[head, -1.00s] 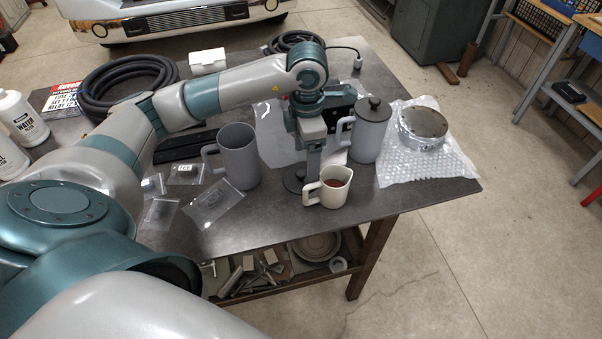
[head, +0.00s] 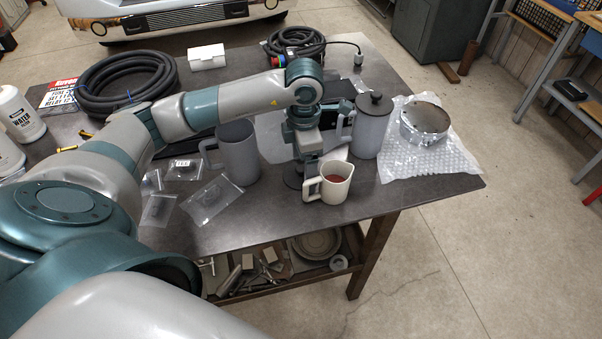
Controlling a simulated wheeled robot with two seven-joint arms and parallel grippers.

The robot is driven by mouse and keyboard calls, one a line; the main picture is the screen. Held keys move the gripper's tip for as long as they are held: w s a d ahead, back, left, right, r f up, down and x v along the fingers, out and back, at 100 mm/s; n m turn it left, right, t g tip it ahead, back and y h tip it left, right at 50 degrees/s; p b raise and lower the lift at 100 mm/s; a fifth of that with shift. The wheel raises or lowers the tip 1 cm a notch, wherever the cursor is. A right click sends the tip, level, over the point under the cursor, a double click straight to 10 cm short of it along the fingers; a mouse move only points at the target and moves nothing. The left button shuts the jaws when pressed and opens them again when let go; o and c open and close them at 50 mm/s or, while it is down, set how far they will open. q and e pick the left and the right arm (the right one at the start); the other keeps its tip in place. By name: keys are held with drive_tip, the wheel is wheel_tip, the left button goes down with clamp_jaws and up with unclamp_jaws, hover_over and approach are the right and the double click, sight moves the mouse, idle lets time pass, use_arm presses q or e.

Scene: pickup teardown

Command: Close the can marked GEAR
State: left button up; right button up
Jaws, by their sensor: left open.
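A grey can with a handle (head: 239,155) stands open on the table, left of my left gripper. A second grey can (head: 371,128) stands to the right, with a dark knobbed lid (head: 375,101) on it. I cannot read GEAR on either. My right gripper is not in view.
The cream jug (head: 336,187) with reddish contents stands close in front of my left gripper. Bubble wrap (head: 445,160) with a metal ring (head: 424,122) lies at right. Clear bags (head: 212,200) lie at left, black hose (head: 125,85) behind. The table's front strip is bare.

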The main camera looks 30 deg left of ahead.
sight(303, 167)
use_arm(q)
drive_tip(key=shift+c, duration=0.2)
drive_tip(key=c, duration=0.8)
drive_tip(key=shift+o, duration=0.2)
drive_tip(key=shift+r, duration=0.1)
drive_tip(key=shift+r+b, duration=0.4)
drive_tip(key=shift+r, duration=0.25)
wheel_tip(303, 167, up, 6)
drive_tip(key=shift+r+b, duration=0.25)
drive_tip(key=shift+b, duration=0.7)
drive_tip(key=shift+r, duration=1)
